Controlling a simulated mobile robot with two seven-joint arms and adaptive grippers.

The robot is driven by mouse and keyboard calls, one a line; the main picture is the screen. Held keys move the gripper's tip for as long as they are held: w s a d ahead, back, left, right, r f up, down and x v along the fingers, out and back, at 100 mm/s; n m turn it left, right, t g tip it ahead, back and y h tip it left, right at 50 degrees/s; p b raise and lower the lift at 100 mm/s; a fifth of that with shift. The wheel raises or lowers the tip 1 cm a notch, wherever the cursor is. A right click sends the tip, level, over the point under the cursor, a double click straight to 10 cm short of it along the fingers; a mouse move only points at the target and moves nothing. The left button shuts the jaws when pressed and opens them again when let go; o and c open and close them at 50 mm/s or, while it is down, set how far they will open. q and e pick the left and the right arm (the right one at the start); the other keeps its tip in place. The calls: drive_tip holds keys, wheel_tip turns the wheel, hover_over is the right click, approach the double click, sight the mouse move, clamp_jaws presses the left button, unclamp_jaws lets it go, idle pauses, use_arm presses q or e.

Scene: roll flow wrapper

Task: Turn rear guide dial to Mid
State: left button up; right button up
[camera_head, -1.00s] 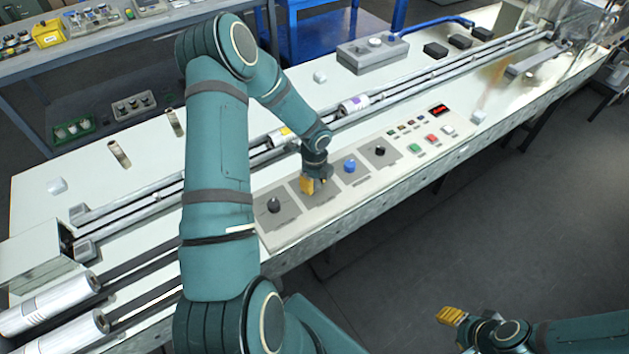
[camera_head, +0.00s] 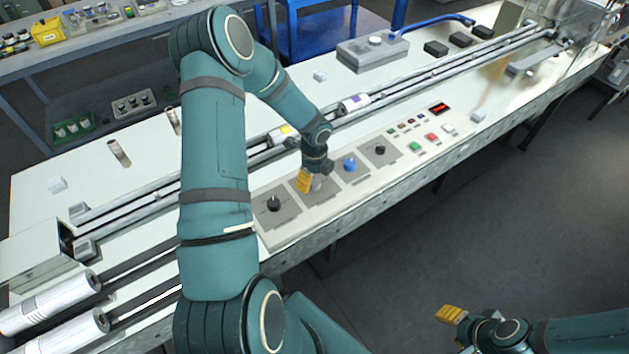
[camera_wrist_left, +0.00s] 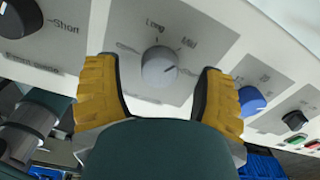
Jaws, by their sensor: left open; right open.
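A grey dial (camera_wrist_left: 159,67) sits on a grey plate (camera_wrist_left: 130,30) of the control panel. In the left wrist view, Long and Mid are printed around it; a third label at its right is too blurred to read. The dial's own name is not readable. My right gripper (camera_head: 452,315) is open and empty, low at the right, away from the table.
A black knob (camera_head: 273,204) lies to the left of the grey dial. A blue knob (camera_head: 349,165) and another black knob (camera_head: 379,150) lie to its right. Green (camera_head: 414,147) and red (camera_head: 432,138) buttons are further right. Roller rails run behind the panel.

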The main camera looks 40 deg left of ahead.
sight(315, 181)
use_arm(q)
wheel_tip(315, 181, up, 10)
drive_tip(key=shift+r, duration=0.25)
idle(0.6)
drive_tip(key=s+d+f+n+h+b, duration=0.15)
drive_tip(key=d+f+n, duration=0.3)
drive_tip(key=d, duration=0.45)
drive_tip(key=d+f+n+h+b, duration=0.1)
drive_tip(key=d+f+n+h, duration=0.15)
drive_tip(key=d+f, duration=0.4)
drive_tip(key=s+d+f+n+t+b, duration=0.1)
drive_tip(key=s+d+f+n, duration=0.2)
drive_tip(key=d+n, duration=0.3)
drive_tip(key=s+d+f+n+t+b, duration=0.1)
drive_tip(key=s+d+f+n, duration=0.2)
drive_tip(key=s+d+n, duration=0.3)
drive_tip(key=shift+s+d+f+n, duration=0.15)
drive_tip(key=shift+d+f+n, duration=0.15)
drive_tip(key=shift+d+n, duration=0.4)
drive_tip(key=shift+d, duration=0.1)
